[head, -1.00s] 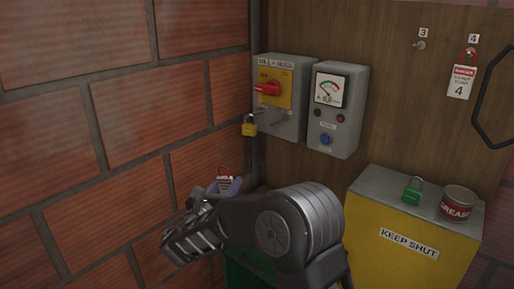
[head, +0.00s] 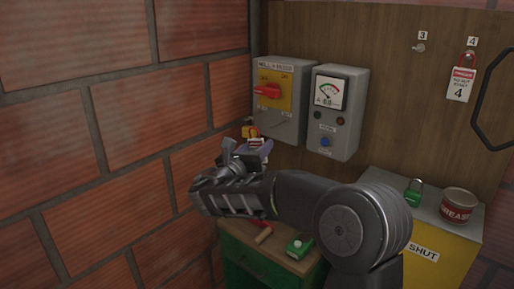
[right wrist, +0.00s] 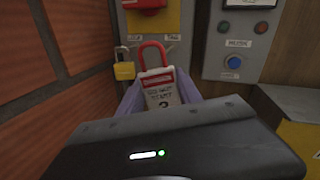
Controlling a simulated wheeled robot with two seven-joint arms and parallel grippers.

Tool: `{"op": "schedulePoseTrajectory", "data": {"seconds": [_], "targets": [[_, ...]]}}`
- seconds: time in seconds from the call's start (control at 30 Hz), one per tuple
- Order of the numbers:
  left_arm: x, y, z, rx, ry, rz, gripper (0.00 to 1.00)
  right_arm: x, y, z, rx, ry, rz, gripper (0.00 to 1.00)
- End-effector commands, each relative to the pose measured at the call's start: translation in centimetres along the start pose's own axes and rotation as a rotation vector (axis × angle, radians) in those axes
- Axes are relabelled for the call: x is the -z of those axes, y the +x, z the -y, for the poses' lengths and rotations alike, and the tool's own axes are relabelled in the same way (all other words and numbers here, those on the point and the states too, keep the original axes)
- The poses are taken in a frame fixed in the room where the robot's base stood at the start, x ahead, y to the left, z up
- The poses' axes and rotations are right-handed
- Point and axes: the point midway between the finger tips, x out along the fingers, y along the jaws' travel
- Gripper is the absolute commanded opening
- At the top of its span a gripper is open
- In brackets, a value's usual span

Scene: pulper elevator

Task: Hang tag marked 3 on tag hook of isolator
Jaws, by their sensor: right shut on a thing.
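The isolator (head: 300,95) is a grey box with a yellow plate and a red handle (head: 267,91), on the board by the brick wall. A yellow padlock (right wrist: 124,70) hangs at its lower left. My right gripper (head: 257,148) is shut on a white danger tag (right wrist: 160,92) with a red loop (right wrist: 152,50). The tag is upright, below the isolator's front and right of the padlock in the right wrist view; its number is mostly hidden. I cannot tell whether the loop touches the isolator; its tag hook is not clearly visible. My left gripper is not in view.
A meter box (head: 337,130) is right of the isolator. Peg 3 (head: 419,47) is bare; tag 4 (head: 460,84) hangs beside it. A green padlock (head: 413,192) and grease tin (head: 458,205) stand on the yellow box. A green cabinet (head: 240,262) below holds small items.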

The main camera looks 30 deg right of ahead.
Motion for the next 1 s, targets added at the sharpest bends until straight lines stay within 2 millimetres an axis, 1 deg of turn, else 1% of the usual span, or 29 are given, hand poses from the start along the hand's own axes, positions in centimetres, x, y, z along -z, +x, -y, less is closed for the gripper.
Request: {"op": "schedulePoseTrajectory", "data": {"seconds": [0.27,1.0], "targets": [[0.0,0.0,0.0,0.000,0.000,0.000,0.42,0.2,1.3,0.4,0.002,0.000,-0.001,0.03],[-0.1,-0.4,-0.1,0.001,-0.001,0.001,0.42,0.9,6.0,1.5,0.002,0.000,-0.001,0.03]]}}
